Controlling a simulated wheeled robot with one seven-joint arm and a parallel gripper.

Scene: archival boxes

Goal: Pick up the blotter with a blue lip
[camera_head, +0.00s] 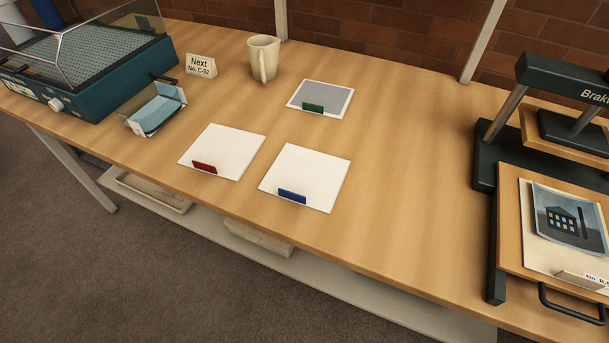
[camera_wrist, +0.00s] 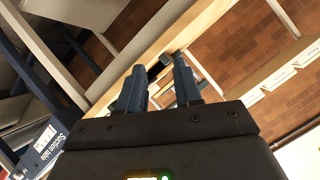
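The blotter with a blue lip (camera_head: 310,175) lies flat on the wooden table in the head view, its blue lip at the near edge. A white blotter with a red lip (camera_head: 226,148) lies to its left. A grey-faced blotter with a green lip (camera_head: 322,95) lies behind it. My gripper (camera_wrist: 159,67) shows only in the wrist view. Its two fingers are apart with no blotter between them. No blotter is recognisable in the wrist view, so I cannot tell its distance to them.
A press (camera_head: 560,143) stands at the right with a photograph on its board. A teal suction table (camera_head: 115,85), a clear holder (camera_head: 155,115), a "Next" card (camera_head: 201,66) and a mug (camera_head: 264,60) stand left and back. Table (camera_head: 405,150) is clear between blotters and press.

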